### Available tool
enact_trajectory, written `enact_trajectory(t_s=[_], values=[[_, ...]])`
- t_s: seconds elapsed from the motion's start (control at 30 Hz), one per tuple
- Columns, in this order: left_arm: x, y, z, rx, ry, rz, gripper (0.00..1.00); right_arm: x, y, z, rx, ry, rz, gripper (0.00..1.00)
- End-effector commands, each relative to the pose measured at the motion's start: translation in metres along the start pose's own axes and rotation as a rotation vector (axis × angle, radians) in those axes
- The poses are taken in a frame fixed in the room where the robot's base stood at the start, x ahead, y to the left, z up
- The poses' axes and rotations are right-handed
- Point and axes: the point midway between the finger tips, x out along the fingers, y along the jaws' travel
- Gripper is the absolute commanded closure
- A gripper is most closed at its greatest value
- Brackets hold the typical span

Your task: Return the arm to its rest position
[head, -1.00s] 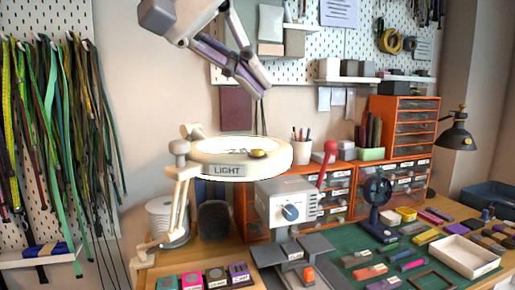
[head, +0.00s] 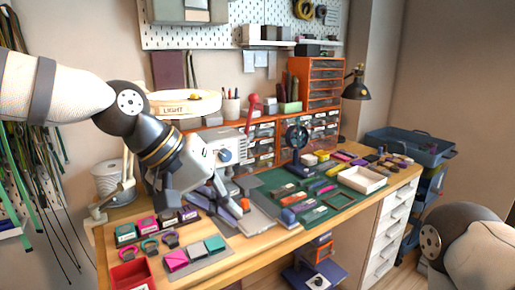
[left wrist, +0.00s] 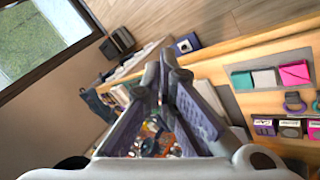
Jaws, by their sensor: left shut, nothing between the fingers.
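My left arm (head: 125,105) comes in from the left in the head view, with its forearm reaching down and right over the bench. My left gripper (head: 212,192) is low in front of the white press with the blue dial (head: 226,155); I cannot tell whether it touches anything. In the left wrist view the two purple-grey fingers (left wrist: 167,70) come together at their tips with nothing between them. My right arm (head: 470,240) shows only as a link at the bottom right; its gripper is out of the picture.
A lit ring lamp (head: 183,104) stands behind my left arm. Small coloured boxes and a red bin (head: 131,275) are at the bench's front left. Orange drawers (head: 325,85) stand behind.

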Motion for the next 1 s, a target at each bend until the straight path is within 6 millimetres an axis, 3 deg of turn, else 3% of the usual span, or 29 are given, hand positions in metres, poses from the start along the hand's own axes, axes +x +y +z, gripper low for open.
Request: enact_trajectory(t_s=[0.03, 0.1, 0.2, 0.27, 0.3, 0.4, 0.53, 0.6, 0.7, 1.0], values=[[0.039, -0.022, 0.025, -0.024, -0.055, -0.011, 1.0, -0.001, 0.0, 0.001, 0.0, -0.001, 0.0, 0.6], [0.088, -0.055, 0.062, -0.063, -0.109, -0.027, 1.0, -0.001, 0.0, 0.001, 0.0, -0.002, 0.0, 0.6], [0.142, -0.106, 0.128, -0.12, -0.175, -0.073, 1.0, -0.001, 0.0, 0.001, 0.0, -0.002, 0.0, 0.6], [0.164, -0.139, 0.173, -0.153, -0.21, -0.117, 1.0, -0.001, 0.0, 0.001, 0.0, -0.001, 0.0, 0.6], [0.175, -0.161, 0.204, -0.169, -0.231, -0.154, 1.0, -0.001, 0.0, 0.001, 0.0, -0.001, 0.0, 0.6], [0.182, -0.216, 0.284, -0.192, -0.282, -0.27, 1.0, -0.001, 0.0, 0.001, 0.0, 0.0, 0.0, 0.6], [0.16, -0.273, 0.368, -0.166, -0.337, -0.432, 1.0, -0.001, 0.0, 0.001, 0.0, 0.0, 0.0, 0.6], [0.144, -0.293, 0.396, -0.139, -0.359, -0.501, 1.0, -0.001, 0.0, 0.001, 0.0, 0.0, 0.0, 0.6], [0.127, -0.309, 0.416, -0.107, -0.376, -0.561, 1.0, -0.001, 0.0, 0.001, 0.0, 0.0, 0.0, 0.6], [0.123, -0.313, 0.42, -0.096, -0.376, -0.576, 1.0, -0.001, 0.0, 0.001, 0.0, -0.001, 0.0, 0.6]])
